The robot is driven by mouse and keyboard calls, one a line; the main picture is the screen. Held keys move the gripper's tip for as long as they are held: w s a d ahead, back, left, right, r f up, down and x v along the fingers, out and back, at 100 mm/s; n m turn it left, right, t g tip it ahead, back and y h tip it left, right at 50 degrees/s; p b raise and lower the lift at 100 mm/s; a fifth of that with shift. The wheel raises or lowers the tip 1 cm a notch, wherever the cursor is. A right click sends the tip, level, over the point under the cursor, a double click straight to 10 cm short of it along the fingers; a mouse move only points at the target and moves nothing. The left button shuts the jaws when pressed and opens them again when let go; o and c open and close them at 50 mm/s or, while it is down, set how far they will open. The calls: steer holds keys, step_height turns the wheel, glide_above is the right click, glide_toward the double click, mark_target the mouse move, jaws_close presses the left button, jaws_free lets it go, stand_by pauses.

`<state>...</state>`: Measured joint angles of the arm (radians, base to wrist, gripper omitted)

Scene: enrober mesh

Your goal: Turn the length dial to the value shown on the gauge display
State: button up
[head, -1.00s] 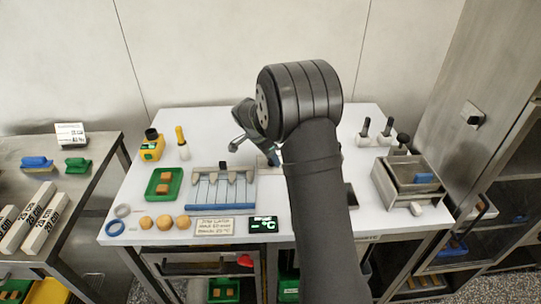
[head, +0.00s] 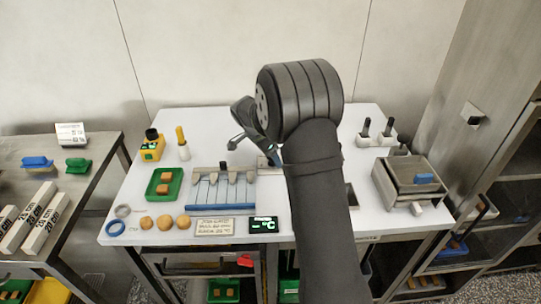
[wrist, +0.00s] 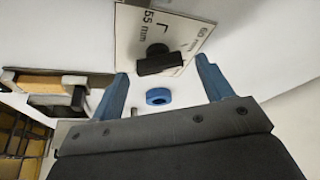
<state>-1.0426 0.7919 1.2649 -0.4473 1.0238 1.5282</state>
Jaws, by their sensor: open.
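The length dial is a black bar-shaped knob (wrist: 158,62) on a white plate (wrist: 185,30) in the wrist view. I see no contact, and the remaining gap is unclear. In the head view my arm hides the dial and most of my gripper. I cannot read a length value on any display.
A slotted rack (head: 221,209) and a green tray (head: 178,190) with brown pieces lie left of my arm. A yellow device (head: 152,148) stands at the back left. A metal box (head: 395,190) stands right. A blue ring (wrist: 158,96) shows between my fingers.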

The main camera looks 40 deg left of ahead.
steer(key=v, duration=1.6)
steer(key=shift+s+r, duration=0.25)
steer(key=x, duration=1.7)
steer(key=shift+w+f, duration=0.2)
